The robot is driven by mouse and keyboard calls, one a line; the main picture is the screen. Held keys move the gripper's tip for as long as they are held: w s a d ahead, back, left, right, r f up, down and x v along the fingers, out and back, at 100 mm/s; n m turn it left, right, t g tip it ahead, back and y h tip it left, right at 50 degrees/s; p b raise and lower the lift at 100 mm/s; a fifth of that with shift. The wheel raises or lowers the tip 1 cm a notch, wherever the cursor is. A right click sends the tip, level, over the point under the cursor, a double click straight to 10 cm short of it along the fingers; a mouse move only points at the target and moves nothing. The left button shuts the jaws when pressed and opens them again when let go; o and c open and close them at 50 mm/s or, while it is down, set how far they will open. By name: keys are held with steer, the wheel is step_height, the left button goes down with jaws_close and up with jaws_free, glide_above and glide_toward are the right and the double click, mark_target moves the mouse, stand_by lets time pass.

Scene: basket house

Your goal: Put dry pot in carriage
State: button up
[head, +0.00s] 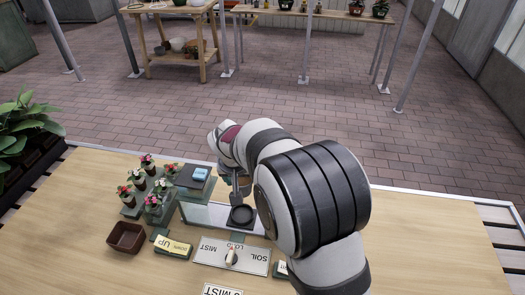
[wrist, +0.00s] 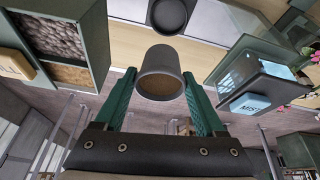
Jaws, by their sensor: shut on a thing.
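My gripper (wrist: 160,76) has two green fingers and is shut on a grey pot (wrist: 160,62) with brown soil showing in its open end. The pot is between the fingertips in the wrist view. A dark round dish (wrist: 170,14), which looks like the carriage, is beyond the pot in the wrist view, with a visible gap between them in the picture. The dish also shows in the head view (head: 242,215) on a pale track, just left of my arm.
A panel marked MIST, LOAD and SOIL (head: 232,254) has a small lever. A yellow block (head: 172,246), an empty brown tray (head: 126,238) and several flowering pots (head: 140,180) stand left.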

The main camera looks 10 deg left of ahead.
steer(key=f, duration=0.2)
steer(key=s+f+n, duration=0.1)
steer(key=shift+a+f+y, duration=0.15)
steer(key=shift+a+y, duration=0.15)
steer(key=shift+f, duration=3.15)
steer(key=shift+f, duration=0.15)
steer(key=o, duration=1.3)
